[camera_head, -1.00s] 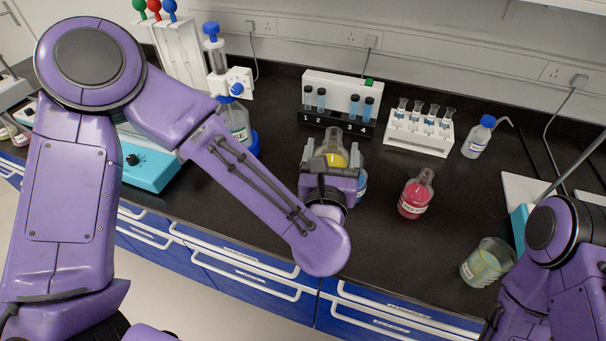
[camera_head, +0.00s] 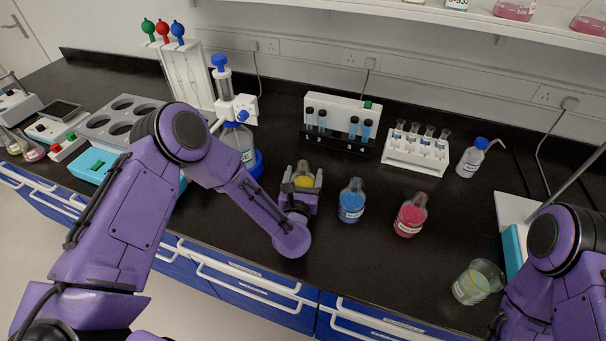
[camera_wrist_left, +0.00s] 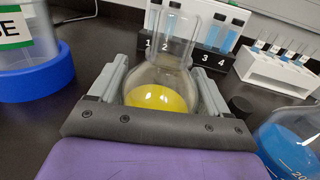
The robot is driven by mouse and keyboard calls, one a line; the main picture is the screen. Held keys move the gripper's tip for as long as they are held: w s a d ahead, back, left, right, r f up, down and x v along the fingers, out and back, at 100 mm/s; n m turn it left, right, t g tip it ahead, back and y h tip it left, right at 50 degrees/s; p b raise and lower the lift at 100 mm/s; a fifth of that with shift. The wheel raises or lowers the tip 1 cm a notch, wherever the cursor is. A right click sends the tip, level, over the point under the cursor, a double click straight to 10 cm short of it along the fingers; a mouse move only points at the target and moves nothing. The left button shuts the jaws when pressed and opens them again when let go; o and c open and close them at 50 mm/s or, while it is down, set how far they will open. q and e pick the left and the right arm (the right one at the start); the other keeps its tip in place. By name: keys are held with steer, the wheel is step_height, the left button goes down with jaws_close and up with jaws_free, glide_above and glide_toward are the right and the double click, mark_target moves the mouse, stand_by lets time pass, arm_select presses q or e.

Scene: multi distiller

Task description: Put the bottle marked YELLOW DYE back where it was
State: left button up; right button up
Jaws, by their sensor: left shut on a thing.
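The yellow-filled glass bottle (camera_head: 304,179) is between the fingers of my left gripper (camera_head: 302,176). In the left wrist view the bottle (camera_wrist_left: 160,82) stands upright with a finger on each side, and the gripper (camera_wrist_left: 158,92) is shut on it. Its label is hidden from both views. I cannot tell whether its base touches the bench. The blue bottle (camera_head: 351,205) stands just right of it, and the red bottle (camera_head: 410,218) stands further right. My right arm shows at the right edge, but its gripper is out of view.
A beaker (camera_head: 477,284) stands at the front right. Behind are a numbered vial rack (camera_head: 340,139), a white tube rack (camera_head: 414,158) and a wash bottle (camera_head: 474,160). A dispenser bottle in a blue ring (camera_head: 250,164) stands left of the gripper. Bare black bench lies in front of the bottles.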

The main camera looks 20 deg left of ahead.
arm_select(q)
steer(key=shift+f, duration=0.15)
steer(key=o, duration=1.4)
steer(key=shift+r, duration=0.4)
steer(key=s, duration=0.1)
steer(key=s+b, duration=0.1)
steer(key=s+f+b, duration=0.1)
steer(key=shift+s+d, duration=0.35)
steer(key=s+b, duration=0.1)
steer(key=s, duration=0.1)
steer(key=s+d+b, duration=0.1)
steer(key=s, duration=0.2)
steer(key=s+b, duration=0.1)
steer(key=s, duration=0.1)
steer(key=shift+s+d+r, duration=0.15)
steer(key=shift+r, duration=0.05)
steer(key=shift+s+r, duration=0.15)
steer(key=shift+s, duration=0.35)
